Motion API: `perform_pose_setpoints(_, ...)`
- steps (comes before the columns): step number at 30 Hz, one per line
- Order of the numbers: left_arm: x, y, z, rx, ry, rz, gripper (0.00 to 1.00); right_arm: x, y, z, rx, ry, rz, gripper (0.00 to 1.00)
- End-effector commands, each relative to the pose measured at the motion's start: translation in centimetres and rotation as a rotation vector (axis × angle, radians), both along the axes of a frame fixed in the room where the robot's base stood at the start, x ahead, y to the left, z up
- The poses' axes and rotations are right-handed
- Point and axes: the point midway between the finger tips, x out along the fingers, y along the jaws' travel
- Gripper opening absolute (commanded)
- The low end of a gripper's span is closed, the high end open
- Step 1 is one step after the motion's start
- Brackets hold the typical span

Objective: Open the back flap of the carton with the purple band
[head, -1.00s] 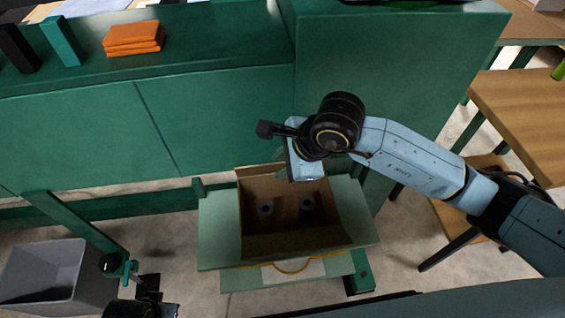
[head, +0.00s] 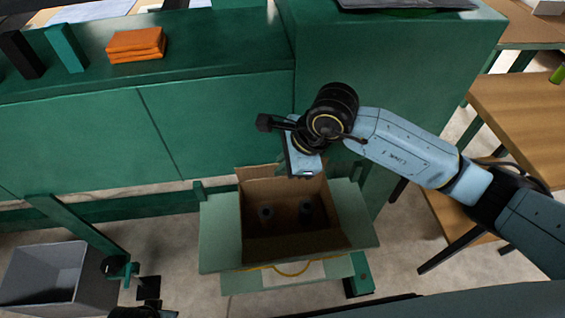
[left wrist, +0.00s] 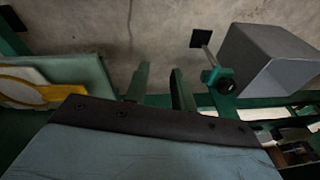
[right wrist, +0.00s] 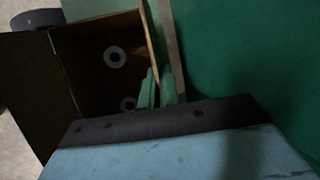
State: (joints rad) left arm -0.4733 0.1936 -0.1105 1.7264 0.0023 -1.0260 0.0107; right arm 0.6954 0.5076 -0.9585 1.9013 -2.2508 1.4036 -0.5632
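No purple band shows. Its back flap (head: 255,173) stands up at the far edge, partly covered by my right gripper (head: 304,172). My left gripper (left wrist: 160,90) is open and empty, away from the carton.
A green cabinet (head: 225,120) rises close behind the carton. A grey bin (head: 60,275) stands at the left, and shows in the left wrist view (left wrist: 262,60). A wooden table (head: 520,110) is at the right. Orange blocks (head: 136,45) lie on the cabinet top.

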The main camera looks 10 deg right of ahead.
Motion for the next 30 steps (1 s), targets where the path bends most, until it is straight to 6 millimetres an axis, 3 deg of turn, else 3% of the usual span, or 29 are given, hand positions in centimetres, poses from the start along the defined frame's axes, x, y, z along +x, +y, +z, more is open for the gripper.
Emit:
perform_pose_setpoints(5, 0.0, 0.0, 0.0, 0.0, -0.001, 0.0, 0.25, 0.0, 0.0, 0.0, -0.001, -0.001, 0.0, 0.0)
perform_pose_setpoints(6, 0.0, 0.0, 0.0, 0.0, -0.001, 0.0, 0.25, 0.0, 0.0, 0.0, -0.001, -0.001, 0.0, 0.09)
perform_pose_setpoints(10, 0.0, 0.0, 0.0, 0.0, -0.001, -0.001, 0.25, 0.0, 0.0, 0.0, 0.0, -0.001, 0.001, 0.25)
perform_pose_setpoints(20, 0.0, -0.1, 0.1, 0.0, -0.002, -0.001, 0.25, 0.0, -0.1, 0.3, 0.0, -0.002, 0.0, 0.25)
perform_pose_setpoints(23, 0.0, 0.1, 0.0, 0.0, -0.004, -0.001, 0.25, -0.2, -0.5, 1.3, 0.0, -0.004, -0.001, 0.25)
perform_pose_setpoints(30, -1.9, 1.6, -2.9, 0.018, 0.025, 0.0, 0.25, -1.2, -2.5, 6.0, -0.002, -0.007, 0.0, 0.25)
